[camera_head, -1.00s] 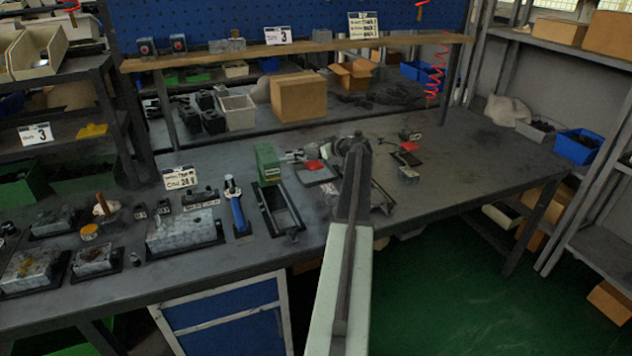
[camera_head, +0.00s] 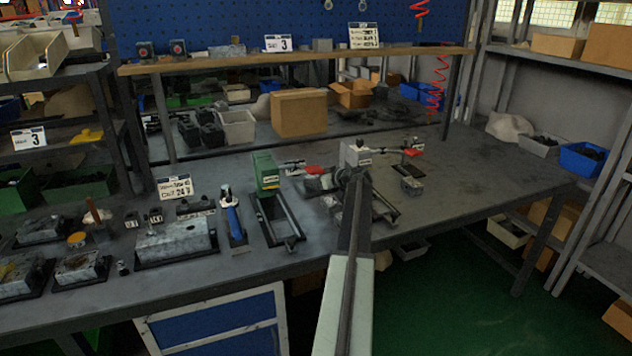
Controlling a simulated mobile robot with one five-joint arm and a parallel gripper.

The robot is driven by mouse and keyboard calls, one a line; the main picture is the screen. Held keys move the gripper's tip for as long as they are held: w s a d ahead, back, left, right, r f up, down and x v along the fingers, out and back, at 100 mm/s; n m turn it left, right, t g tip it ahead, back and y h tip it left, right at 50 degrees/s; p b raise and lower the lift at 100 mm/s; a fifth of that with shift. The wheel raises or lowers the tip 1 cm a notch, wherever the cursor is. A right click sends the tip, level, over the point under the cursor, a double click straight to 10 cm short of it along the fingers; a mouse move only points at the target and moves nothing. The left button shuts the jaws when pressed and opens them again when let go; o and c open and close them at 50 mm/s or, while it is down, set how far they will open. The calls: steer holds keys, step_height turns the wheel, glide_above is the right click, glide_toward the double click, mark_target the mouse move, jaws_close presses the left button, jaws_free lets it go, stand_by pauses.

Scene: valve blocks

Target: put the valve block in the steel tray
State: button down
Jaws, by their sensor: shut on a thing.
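My gripper (camera_head: 350,172) is at the far end of my arm, over the middle of the workbench, and is partly hidden by the arm. It is shut on a grey block with a pale label, which I take for the valve block (camera_head: 355,152); the contact itself is hard to see. A low, dark metal-framed tray (camera_head: 388,212) lies under and to the right of the gripper, partly hidden by my arm. I cannot tell for sure that it is the steel tray. The block appears above its far side.
A dark open frame (camera_head: 285,236) with a green block (camera_head: 266,170) stands left of the gripper. A small block (camera_head: 411,186) stands to the right. The bench's right part (camera_head: 480,180) is clear.

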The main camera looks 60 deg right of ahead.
steer(key=c, duration=0.7)
jaws_free()
steer(key=shift+s+r+p, duration=0.25)
steer(key=shift+p, duration=0.15)
steer(key=p+v, duration=0.4)
steer(key=v, duration=0.6)
steer(key=shift+s+a+r, duration=0.15)
steer(key=shift+s, duration=0.6)
